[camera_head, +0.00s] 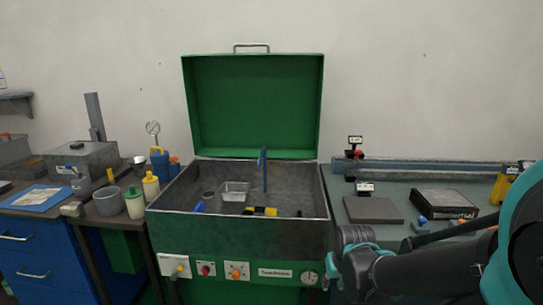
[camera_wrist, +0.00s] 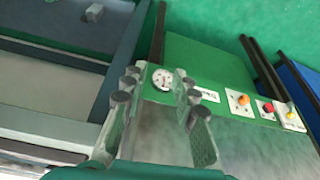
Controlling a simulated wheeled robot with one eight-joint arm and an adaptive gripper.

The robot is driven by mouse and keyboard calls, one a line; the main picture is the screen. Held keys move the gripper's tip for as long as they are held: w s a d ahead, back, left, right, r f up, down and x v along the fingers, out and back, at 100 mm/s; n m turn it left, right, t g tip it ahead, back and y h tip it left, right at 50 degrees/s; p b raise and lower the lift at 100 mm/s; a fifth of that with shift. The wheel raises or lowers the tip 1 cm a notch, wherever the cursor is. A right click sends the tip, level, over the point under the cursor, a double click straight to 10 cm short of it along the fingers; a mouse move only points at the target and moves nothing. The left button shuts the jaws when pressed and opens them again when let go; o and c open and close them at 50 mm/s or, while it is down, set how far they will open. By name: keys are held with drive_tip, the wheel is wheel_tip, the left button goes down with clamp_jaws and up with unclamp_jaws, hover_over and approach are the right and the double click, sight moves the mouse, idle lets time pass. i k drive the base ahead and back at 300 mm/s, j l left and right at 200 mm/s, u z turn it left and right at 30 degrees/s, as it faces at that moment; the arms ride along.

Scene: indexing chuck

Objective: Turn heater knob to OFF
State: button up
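The front panel of the green-lidded machine carries a yellow knob (camera_head: 178,269), a red knob (camera_head: 206,269) and an orange knob (camera_head: 236,271). Their markings are too small to read, so I cannot tell which is the heater knob or its setting. The wrist view also shows the orange knob (camera_wrist: 243,99), red knob (camera_wrist: 268,107) and yellow knob (camera_wrist: 291,114), right of my fingers. My gripper (camera_wrist: 157,92) is open, with nothing visible between its fingers. In the head view my gripper (camera_head: 348,248) is at the machine's front right corner, apart from the knobs.
The open tank (camera_head: 170,225) holds several small items under the raised green lid (camera_head: 252,105). A bench (camera_head: 400,232) stands right, and blue drawers (camera_head: 30,250) left. The space before the knobs looks clear.

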sight(236, 275)
drive_tip(key=l+u, duration=0.15)
drive_tip(key=u, duration=0.35)
drive_tip(key=l+u, duration=0.1)
drive_tip(key=u, duration=0.35)
drive_tip(key=k+l+u, duration=0.1)
drive_tip(key=u, duration=0.4)
drive_tip(key=k+l+u, duration=0.75)
drive_tip(key=k+l, duration=0.35)
drive_tip(key=k, duration=0.1)
